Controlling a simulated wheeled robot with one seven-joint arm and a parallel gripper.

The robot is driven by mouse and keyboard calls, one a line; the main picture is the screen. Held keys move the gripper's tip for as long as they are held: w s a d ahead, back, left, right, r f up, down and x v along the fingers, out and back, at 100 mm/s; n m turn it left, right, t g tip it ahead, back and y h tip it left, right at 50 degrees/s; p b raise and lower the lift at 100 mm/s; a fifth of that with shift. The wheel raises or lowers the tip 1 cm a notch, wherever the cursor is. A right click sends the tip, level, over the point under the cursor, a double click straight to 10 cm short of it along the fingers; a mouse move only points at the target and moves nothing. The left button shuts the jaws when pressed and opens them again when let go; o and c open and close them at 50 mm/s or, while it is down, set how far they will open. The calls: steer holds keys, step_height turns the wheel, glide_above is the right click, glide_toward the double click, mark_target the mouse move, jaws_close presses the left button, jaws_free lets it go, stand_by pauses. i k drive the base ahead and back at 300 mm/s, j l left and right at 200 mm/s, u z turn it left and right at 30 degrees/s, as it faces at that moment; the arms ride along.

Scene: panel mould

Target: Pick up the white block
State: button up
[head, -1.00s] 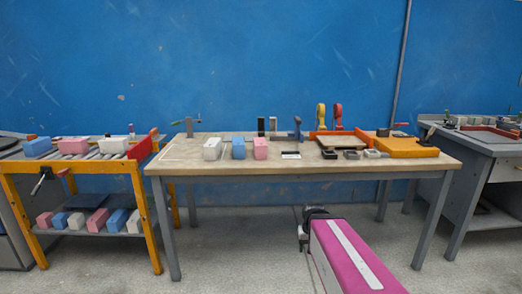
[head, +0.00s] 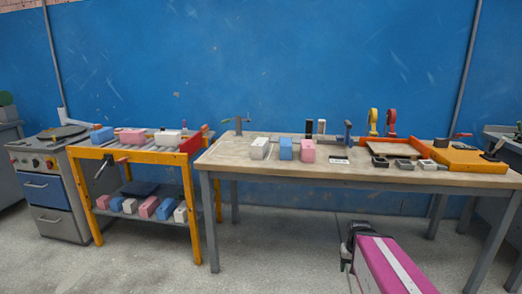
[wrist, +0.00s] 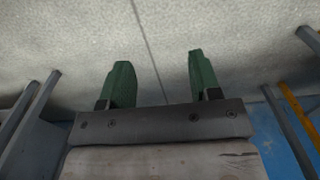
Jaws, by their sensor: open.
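A white block (head: 260,148) stands at the left part of the wooden table top (head: 228,157), left of a blue block (head: 286,148) and a pink block (head: 308,151). Another white block (head: 167,138) lies on top of the orange-framed rack at the left. More white blocks (head: 181,212) sit on its lower shelf. My gripper shows in the wrist view (wrist: 160,80) with two green fingers spread apart and nothing between them, over grey floor. In the head view my arm is low at the right, in front of the table and well away from the white blocks.
The orange rack (head: 126,152) stands close to the table's left end. A grey cabinet (head: 44,165) is farther left. An orange tray (head: 470,160), clamps and small dark parts occupy the table's right side. The floor (head: 270,255) before the table is open.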

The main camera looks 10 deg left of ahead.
mark_target(259, 148)
steer(key=i+l, duration=0.6)
steer(key=l, duration=0.2)
steer(key=i+l+u, duration=0.1)
steer(key=u, duration=0.3)
steer(key=i+l+u, duration=0.1)
steer(key=l+u, duration=0.15)
steer(key=u, duration=0.15)
steer(key=l+u, duration=0.15)
steer(key=u, duration=0.3)
steer(key=i+l, duration=0.05)
